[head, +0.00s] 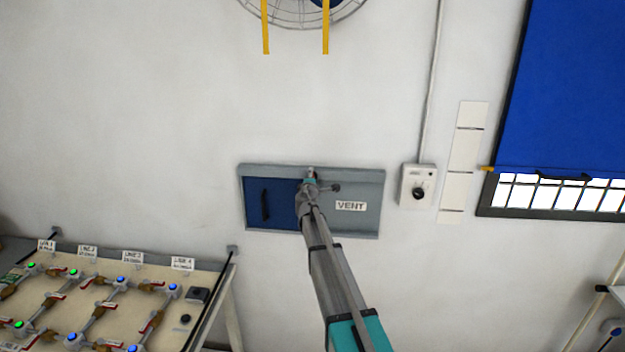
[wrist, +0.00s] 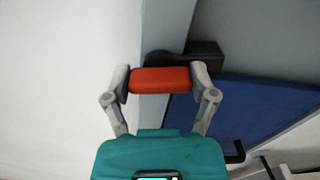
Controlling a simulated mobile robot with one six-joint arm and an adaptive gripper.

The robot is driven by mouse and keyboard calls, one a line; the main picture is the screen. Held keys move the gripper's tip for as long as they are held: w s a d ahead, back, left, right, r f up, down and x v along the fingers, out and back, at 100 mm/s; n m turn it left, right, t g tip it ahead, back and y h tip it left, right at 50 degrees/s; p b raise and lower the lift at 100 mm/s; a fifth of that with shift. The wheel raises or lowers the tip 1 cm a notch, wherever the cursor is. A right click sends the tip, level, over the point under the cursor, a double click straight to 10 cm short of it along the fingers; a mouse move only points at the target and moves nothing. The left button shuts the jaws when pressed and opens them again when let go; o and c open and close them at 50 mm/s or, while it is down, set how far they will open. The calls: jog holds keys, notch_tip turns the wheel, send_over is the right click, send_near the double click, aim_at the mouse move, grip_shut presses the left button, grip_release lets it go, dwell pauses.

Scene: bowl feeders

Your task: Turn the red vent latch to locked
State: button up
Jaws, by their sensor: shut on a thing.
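The red vent latch (wrist: 160,80) shows in the wrist view as a short red bar between my two fingertips, one at each end of it. My gripper (wrist: 161,84) is shut on it. A dark round part and a dark block (wrist: 205,53) sit just behind the bar, on the grey frame. In the head view my gripper (head: 310,177) is at the upper middle of the grey vent panel (head: 365,225), by the right edge of its blue door (head: 272,190). The red latch is hidden there behind my gripper, and I cannot tell its angle from that view.
The blue door has a dark handle (head: 265,205). A VENT label (head: 351,206) is right of my arm. A white control box with a black knob (head: 418,186) is farther right. A valve bench (head: 105,290) stands lower left. A caged fan (head: 303,8) is above.

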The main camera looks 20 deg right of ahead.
jog(key=shift+m, duration=1)
jog(key=o, duration=1)
jog(key=shift+o, duration=0.2)
jog(key=shift+s, duration=0.1)
jog(key=v, duration=1.1)
jog(key=shift+s, duration=0.35)
jog(key=shift+f, duration=0.1)
